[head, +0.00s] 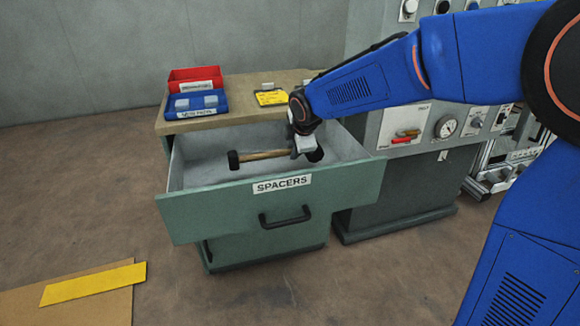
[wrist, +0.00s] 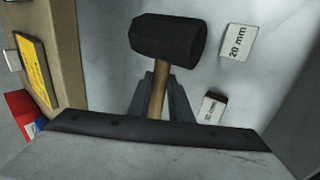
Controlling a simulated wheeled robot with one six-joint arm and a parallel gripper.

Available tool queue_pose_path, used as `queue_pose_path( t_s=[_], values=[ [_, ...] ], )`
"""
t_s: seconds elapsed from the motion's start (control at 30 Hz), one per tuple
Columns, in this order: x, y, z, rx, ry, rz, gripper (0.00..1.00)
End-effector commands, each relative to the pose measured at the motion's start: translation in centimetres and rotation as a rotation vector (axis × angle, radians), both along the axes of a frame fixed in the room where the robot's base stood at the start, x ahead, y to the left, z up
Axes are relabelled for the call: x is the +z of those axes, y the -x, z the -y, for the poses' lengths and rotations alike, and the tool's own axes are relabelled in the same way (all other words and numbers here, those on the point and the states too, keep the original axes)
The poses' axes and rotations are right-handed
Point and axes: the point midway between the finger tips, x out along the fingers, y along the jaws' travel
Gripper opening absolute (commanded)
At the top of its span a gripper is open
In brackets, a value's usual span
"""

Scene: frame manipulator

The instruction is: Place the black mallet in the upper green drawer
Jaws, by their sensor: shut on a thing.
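My gripper (head: 303,146) is shut on the wooden handle of the black mallet, inside the outline of the open upper green drawer (head: 225,212), labelled SPACERS. In the head view the mallet's handle (head: 262,155) lies roughly level, with black ends to the left and right of it. In the wrist view the black mallet head (wrist: 168,38) is just beyond the fingers (wrist: 160,98), which flank the handle. The rest of the handle is hidden by my gripper. I cannot tell whether the mallet touches the drawer floor.
Two white marked blocks, one reading 20 mm (wrist: 237,42) and another (wrist: 212,106), lie in the drawer. Red (head: 194,80) and blue (head: 197,104) bins and a yellow card (head: 271,97) are on the cabinet top. A grey panel with a gauge (head: 446,126) stands at right.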

Motion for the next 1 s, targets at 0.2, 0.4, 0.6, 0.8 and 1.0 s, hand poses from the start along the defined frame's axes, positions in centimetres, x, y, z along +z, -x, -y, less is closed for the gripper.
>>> queue_pose_path(
  t_s=[0.2, 0.4, 0.6, 0.8, 1.0],
  values=[
    [-1.6, 0.0, 0.0, 0.0, -0.002, 0.002, 0.0],
    [-3.5, 0.0, 0.0, 0.001, 0.001, -0.001, 0.0],
    [-5.3, 0.0, 0.0, 0.001, -0.001, 0.002, 0.0],
    [-5.3, 0.0, 0.0, 0.001, -0.001, 0.002, 0.0],
    [-5.6, 0.0, 0.0, 0.0, 0.0, 0.001, 0.26]
  ],
)
